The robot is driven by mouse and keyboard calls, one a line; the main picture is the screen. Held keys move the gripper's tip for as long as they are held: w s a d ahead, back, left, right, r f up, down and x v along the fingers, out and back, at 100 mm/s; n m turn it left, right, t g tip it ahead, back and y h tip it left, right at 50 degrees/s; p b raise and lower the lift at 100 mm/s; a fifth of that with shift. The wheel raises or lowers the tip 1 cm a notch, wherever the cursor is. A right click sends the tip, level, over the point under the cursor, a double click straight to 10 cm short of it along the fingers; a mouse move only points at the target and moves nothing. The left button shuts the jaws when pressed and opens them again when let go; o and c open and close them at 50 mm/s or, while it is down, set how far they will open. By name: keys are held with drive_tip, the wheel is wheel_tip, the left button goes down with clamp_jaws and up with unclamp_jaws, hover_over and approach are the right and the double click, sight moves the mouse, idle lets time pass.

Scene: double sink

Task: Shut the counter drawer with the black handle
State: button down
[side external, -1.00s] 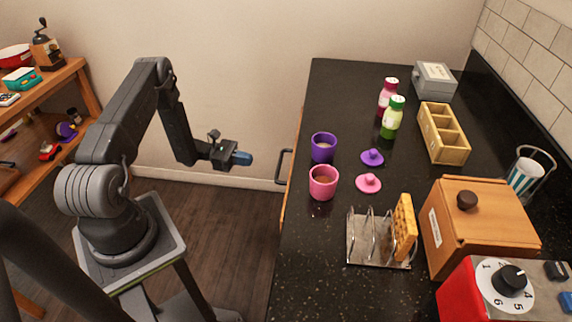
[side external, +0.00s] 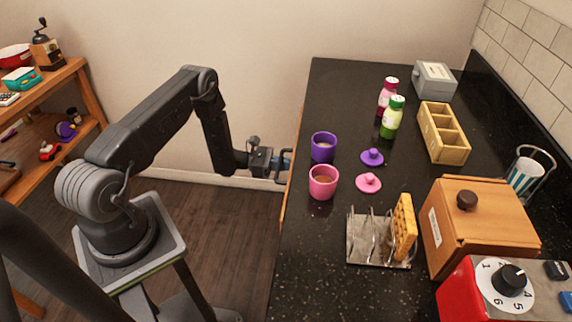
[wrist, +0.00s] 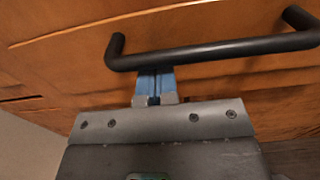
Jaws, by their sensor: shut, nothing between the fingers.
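The wooden drawer front (wrist: 60,60) fills most of the wrist view, with the black bar handle (wrist: 220,52) across its upper part. The handle also shows in the side view (side external: 281,181), sticking out left of the counter's edge. My gripper (wrist: 156,72) has its blue fingers together and empty. The fingertips end at the handle's bar, near its left post, and the bar covers their tips. In the side view my gripper (side external: 284,163) is at the counter's left edge beside the handle. How far the drawer stands out is hard to tell, since the countertop hides most of it.
The black countertop (side external: 325,255) holds a purple cup (side external: 323,147) and a pink cup (side external: 323,182) near its left edge, above the drawer side. A toast rack (side external: 362,240) stands nearer the camera. The floor left of the counter is clear.

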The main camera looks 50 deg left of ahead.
drive_tip(key=shift+w+d, duration=0.25)
drive_tip(key=shift+w, duration=0.05)
